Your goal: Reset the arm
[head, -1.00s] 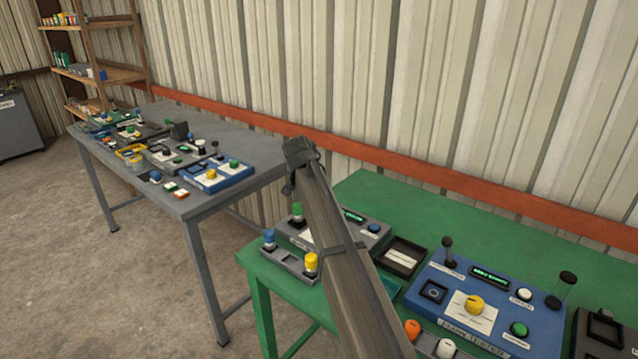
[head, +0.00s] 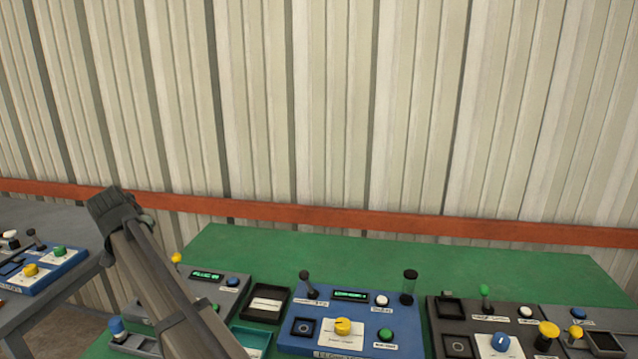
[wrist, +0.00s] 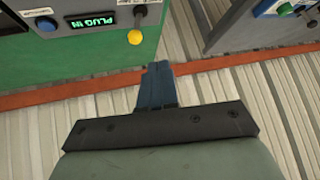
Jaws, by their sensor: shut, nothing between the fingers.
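My gripper (wrist: 157,72) shows in the wrist view with its narrow dark fingers together and nothing between them. Its fingers appear in front of the red rail and the ribbed wall, near a grey panel with a yellow knob (wrist: 135,37) and a lit display reading "PLUG IN" (wrist: 89,22). In the head view my arm rises from the bottom edge toward the upper left, ending in a dark joint against the wall. The fingers cannot be made out there. The arm covers part of the grey panel (head: 226,311) on the green table.
The green table (head: 420,255) holds a blue panel (head: 296,344) in the middle and dark and grey panels at right. A small dark tray (head: 285,299) lies between panels. A grey table (head: 60,215) with a blue panel (head: 60,274) stands at left. The table's back strip is clear.

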